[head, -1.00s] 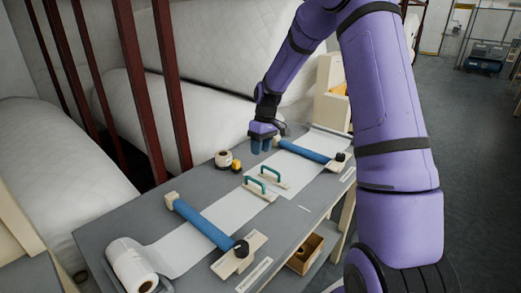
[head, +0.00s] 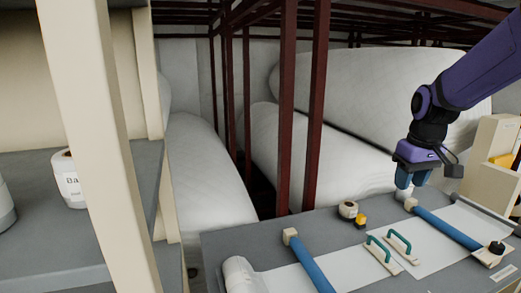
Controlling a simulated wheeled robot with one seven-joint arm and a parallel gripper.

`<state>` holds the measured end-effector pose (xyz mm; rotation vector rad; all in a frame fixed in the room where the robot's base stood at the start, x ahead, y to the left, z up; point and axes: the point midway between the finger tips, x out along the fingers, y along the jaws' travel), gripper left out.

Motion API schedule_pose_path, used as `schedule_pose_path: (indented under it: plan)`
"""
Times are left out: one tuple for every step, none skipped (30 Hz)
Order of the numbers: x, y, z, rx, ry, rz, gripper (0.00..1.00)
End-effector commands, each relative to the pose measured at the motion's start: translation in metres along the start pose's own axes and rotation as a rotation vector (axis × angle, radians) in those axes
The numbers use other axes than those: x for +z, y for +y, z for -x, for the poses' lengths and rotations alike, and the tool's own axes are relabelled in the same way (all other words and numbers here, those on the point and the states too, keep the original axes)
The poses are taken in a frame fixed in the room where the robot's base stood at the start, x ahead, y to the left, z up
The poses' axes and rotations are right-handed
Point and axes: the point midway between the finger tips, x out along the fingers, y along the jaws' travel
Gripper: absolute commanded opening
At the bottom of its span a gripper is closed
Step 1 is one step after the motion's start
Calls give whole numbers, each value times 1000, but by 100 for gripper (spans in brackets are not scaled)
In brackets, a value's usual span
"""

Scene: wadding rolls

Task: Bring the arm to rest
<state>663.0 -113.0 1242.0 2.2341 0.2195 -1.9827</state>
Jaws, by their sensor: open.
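My purple arm (head: 482,72) reaches in from the upper right in the head view. My gripper (head: 404,188) points down above the far part of the grey table, close to the far end of the right blue roller (head: 447,228). Its blue fingers are small in the picture, and nothing shows between them. I cannot tell the exact gap between the fingertips and the roller's end block.
The grey table (head: 222,243) carries a white roll (head: 240,275), a left blue roller (head: 308,262), two green-handled blocks (head: 390,247) and a small tape roll (head: 348,209). A shelf post (head: 100,150) stands at left. Dark red posts (head: 318,110) stand before large wadding rolls (head: 375,90).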

Motion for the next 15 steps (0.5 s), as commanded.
schedule_pose_path:
  plan:
    - [10, -8, 14, 14, 20, -5, 40]
    - [16, -12, 20, 21, 30, -12, 40]
    - [25, -17, 28, 29, 43, -20, 40]
    - [31, -21, 34, 35, 53, -28, 40]
    - [38, -25, 40, 41, 64, -35, 40]
    - [46, -30, 47, 47, 78, -43, 40]
    - [53, -34, 52, 52, 89, -50, 40]
    - [60, -37, 57, 56, 101, -57, 40]
    - [70, -42, 63, 61, 115, -66, 40]
    - [76, -45, 68, 64, 127, -74, 40]
    - [84, -48, 72, 67, 138, -80, 40]
    - [93, -53, 77, 70, 154, -90, 40]
    - [101, -56, 80, 71, 165, -97, 40]
    - [108, -59, 83, 72, 176, -104, 40]
    - [118, -63, 87, 73, 193, -114, 40]
